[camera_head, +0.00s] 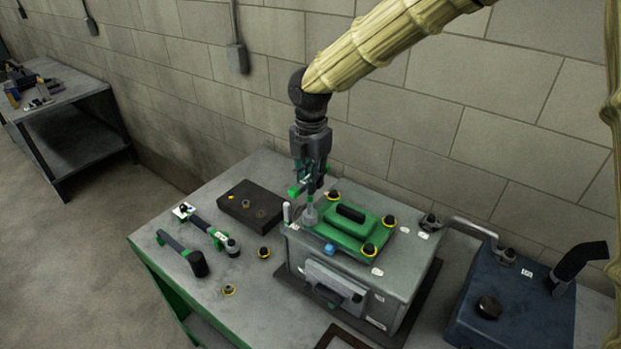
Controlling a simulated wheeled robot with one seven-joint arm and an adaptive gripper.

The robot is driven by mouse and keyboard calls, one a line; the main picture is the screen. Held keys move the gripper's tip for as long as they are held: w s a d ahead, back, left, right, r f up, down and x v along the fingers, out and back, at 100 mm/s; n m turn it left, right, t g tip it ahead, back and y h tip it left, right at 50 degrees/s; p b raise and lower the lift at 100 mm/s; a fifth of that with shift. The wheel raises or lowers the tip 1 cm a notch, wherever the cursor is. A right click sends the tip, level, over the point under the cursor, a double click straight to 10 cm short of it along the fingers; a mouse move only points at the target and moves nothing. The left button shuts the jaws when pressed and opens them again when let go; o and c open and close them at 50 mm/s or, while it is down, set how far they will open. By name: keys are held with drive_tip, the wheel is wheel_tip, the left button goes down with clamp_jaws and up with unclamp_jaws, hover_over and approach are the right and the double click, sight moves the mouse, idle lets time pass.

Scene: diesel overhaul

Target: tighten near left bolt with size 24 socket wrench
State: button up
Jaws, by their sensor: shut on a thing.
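My gripper (309,173) points down above the grey engine block (385,267) and is shut on a socket wrench (310,205). The wrench has a green handle part beside the fingers and a grey socket at its lower end. The socket stands upright over the left corner of the green cover (352,217); any bolt there is hidden, and I cannot tell whether the socket is seated. Yellow-ringed bolts show at the cover's other corners: far (333,195), right (389,221) and near (369,249). Size marks are not readable.
Two other green-and-black tools (182,252) (215,236) lie left on the workbench (226,323), near a dark block (250,205) and loose yellow-ringed parts (264,253). A dark blue tank (516,312) stands right; a block wall is behind.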

drive_tip(key=shift+a, duration=0.1)
clamp_jaws()
drive_tip(key=shift+r, duration=0.1)
drive_tip(key=shift+r, duration=1.8)
drive_tip(key=shift+r, duration=2.9)
drive_tip(key=shift+s, duration=0.1)
